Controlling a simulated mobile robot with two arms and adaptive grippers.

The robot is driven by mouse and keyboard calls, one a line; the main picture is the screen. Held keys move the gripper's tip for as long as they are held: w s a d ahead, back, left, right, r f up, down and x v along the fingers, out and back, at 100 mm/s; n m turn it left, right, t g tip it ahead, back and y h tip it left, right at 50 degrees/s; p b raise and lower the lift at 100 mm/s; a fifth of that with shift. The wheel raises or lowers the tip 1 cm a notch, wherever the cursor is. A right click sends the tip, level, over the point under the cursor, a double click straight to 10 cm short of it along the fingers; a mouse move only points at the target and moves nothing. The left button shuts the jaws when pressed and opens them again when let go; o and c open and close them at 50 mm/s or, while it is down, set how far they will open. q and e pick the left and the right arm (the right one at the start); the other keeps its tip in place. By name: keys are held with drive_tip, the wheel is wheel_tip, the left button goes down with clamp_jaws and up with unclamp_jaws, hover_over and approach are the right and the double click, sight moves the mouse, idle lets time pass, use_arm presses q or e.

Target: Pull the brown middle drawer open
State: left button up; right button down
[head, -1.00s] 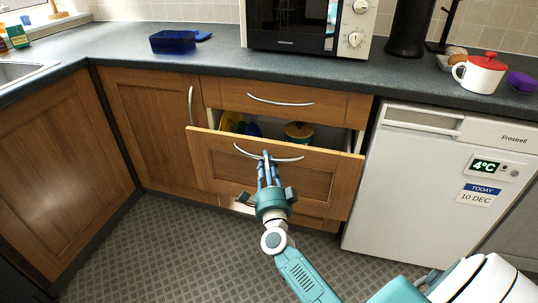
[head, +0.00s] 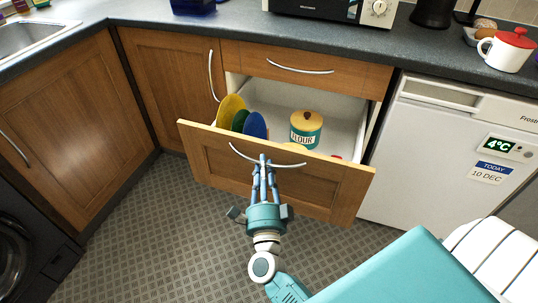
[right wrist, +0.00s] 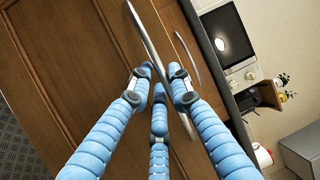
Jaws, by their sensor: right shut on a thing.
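The brown middle drawer (head: 280,178) stands well out from the cabinet in the head view, with its inside showing. Its curved metal handle (head: 266,160) runs across the top of the front. My right gripper (head: 263,163) is at the middle of this handle, its blue fingers shut on it. In the right wrist view the fingers (right wrist: 160,90) close around the handle bar (right wrist: 150,40) in front of the brown drawer front. My left gripper is not in view.
In the drawer are coloured plates (head: 238,117) and a flour tin (head: 305,129). The shut top drawer (head: 305,70) is above. A white fridge (head: 450,150) stands to the right, a brown cupboard (head: 170,85) to the left. Patterned floor (head: 150,220) in front is clear.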

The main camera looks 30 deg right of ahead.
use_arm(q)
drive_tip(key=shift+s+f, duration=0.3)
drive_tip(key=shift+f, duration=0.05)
use_arm(e)
drive_tip(key=shift+s+a, duration=0.75)
drive_tip(key=shift+a, duration=0.15)
drive_tip(key=c, duration=1.6)
unclamp_jaws()
drive_tip(key=shift+o, duration=0.2)
drive_tip(key=v, duration=1.2)
drive_tip(key=shift+f, duration=0.15)
